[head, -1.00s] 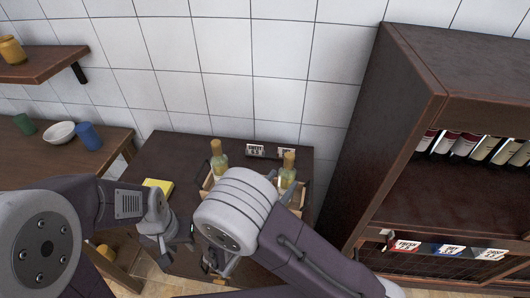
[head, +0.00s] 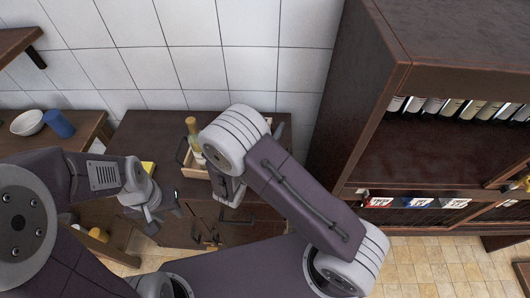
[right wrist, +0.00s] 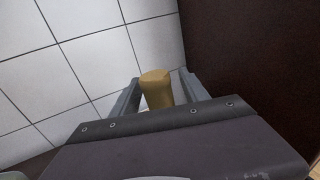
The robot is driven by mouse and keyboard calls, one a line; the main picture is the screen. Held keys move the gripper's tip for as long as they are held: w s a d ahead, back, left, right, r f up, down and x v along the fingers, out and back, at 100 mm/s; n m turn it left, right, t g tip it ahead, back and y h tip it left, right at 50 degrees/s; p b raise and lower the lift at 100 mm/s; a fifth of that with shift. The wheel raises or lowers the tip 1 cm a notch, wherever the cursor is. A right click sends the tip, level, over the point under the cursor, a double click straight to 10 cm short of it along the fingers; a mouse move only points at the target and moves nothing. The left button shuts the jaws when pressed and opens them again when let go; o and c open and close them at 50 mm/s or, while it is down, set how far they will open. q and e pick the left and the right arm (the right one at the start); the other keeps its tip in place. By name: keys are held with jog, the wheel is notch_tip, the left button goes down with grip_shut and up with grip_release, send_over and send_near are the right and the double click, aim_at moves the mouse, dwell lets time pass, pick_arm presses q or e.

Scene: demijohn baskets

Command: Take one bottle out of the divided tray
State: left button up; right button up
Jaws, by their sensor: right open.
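The divided tray (head: 182,153) is wooden and sits on a dark cabinet, largely hidden behind my right arm in the head view. A bottle (head: 192,128) with a tan top stands upright at its left side. In the right wrist view, a tan bottle top (right wrist: 156,90) shows between the two fingers of my right gripper (right wrist: 159,77). The right gripper is open; I cannot tell whether either finger touches the top. Its fingers are hidden in the head view. My left gripper (head: 164,214) looks open and empty, left of the tray and in front of the cabinet.
A yellow block (head: 148,168) lies on the cabinet top, left of the tray. A tall dark shelf (head: 345,100) with several bottles stands close on the right. A white bowl (head: 27,122) and a blue cup (head: 60,124) stand on a side table at left. A tiled wall closes the back.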

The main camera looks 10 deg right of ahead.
jog(key=shift+c, duration=0.3)
grip_shut()
dwell(1.1)
